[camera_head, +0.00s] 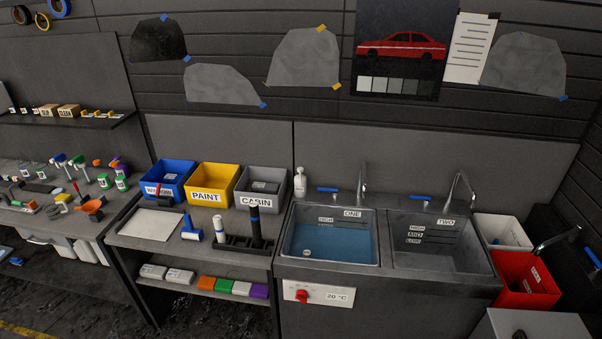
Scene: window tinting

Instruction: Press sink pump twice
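A white pump bottle (300,184) stands upright at the back left corner of the sink unit, left of the first faucet. Its pump head is at the top; details are too small to tell. The sink labelled ONE (372,217) holds blue water, with a small round pale item in it at the lower left. The sink labelled TWO (480,262) shows no water. My gripper is not in view, and nothing is seen touching the bottle.
Faucets (362,184) with blue handles (327,189) rise behind the sinks. A red bucket (512,292) is at the right. A red knob (301,296) is on the front.

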